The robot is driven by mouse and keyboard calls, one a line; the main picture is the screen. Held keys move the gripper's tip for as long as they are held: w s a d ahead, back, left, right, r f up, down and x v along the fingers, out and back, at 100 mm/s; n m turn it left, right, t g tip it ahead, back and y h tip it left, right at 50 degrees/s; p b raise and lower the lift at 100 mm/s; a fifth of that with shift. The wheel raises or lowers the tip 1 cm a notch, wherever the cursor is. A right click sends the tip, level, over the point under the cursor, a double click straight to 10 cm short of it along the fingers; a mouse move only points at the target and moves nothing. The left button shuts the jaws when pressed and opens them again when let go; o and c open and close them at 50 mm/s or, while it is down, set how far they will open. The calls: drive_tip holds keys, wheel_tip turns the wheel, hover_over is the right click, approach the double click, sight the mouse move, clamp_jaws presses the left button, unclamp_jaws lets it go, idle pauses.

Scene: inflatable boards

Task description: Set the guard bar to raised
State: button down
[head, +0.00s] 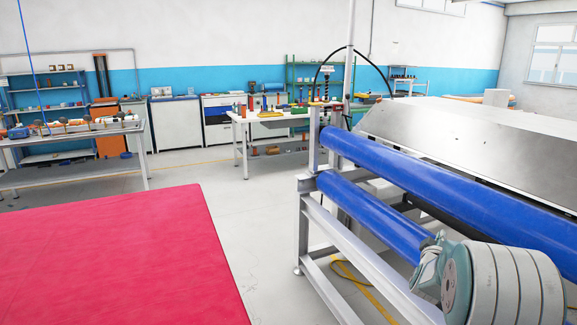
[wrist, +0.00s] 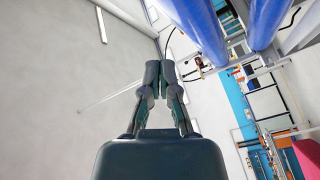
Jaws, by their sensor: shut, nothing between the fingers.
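A metal frame (head: 345,243) at the right in the head view carries two long blue cylinders, an upper one (head: 450,182) and a lower one (head: 375,215). I cannot tell for sure which part is the guard bar or how it is set. The blue cylinders also show at the top of the wrist view (wrist: 200,25). My gripper (wrist: 160,70) is shut and empty in the wrist view, with its fingertips together. The fingertips look apart from the cylinders. My arm covers part of the lower cylinder in the head view.
A red padded surface (head: 120,260) fills the lower left. A sloped metal panel (head: 480,140) lies behind the cylinders. A white workbench (head: 285,117) with tools stands at the back. Clear floor (head: 255,225) lies between the red surface and the frame.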

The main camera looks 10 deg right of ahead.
drive_tip(key=s+a+r+y, duration=0.2)
drive_tip(key=a+r+y, duration=0.1)
drive_tip(key=a, duration=0.4)
drive_tip(key=s+a+r+y, duration=0.1)
drive_tip(key=a+r+y, duration=0.15)
drive_tip(key=a, duration=0.45)
drive_tip(key=s+a+m+g+y, duration=0.1)
drive_tip(key=s+a+g+y, duration=0.3)
drive_tip(key=s+a, duration=1.2)
drive_tip(key=shift+s+a+g+y, duration=0.2)
drive_tip(key=shift+s+g+y, duration=0.15)
drive_tip(key=shift+y, duration=0.6)
drive_tip(key=c, duration=1.3)
unclamp_jaws()
drive_tip(key=s+a+f+g, duration=0.1)
drive_tip(key=s, duration=0.3)
drive_tip(key=s+a+f+m+g, duration=0.1)
drive_tip(key=s, duration=0.4)
drive_tip(key=s+a+f+m+g, duration=0.1)
drive_tip(key=s+a, duration=0.1)
drive_tip(key=s, duration=0.3)
drive_tip(key=shift+s+a+f+g+y, duration=0.1)
drive_tip(key=shift+s+g+y, duration=0.15)
drive_tip(key=shift+y, duration=0.15)
drive_tip(key=o, duration=0.6)
drive_tip(key=shift+s+f, duration=0.15)
drive_tip(key=shift+s, duration=0.05)
drive_tip(key=shift+a, duration=0.1)
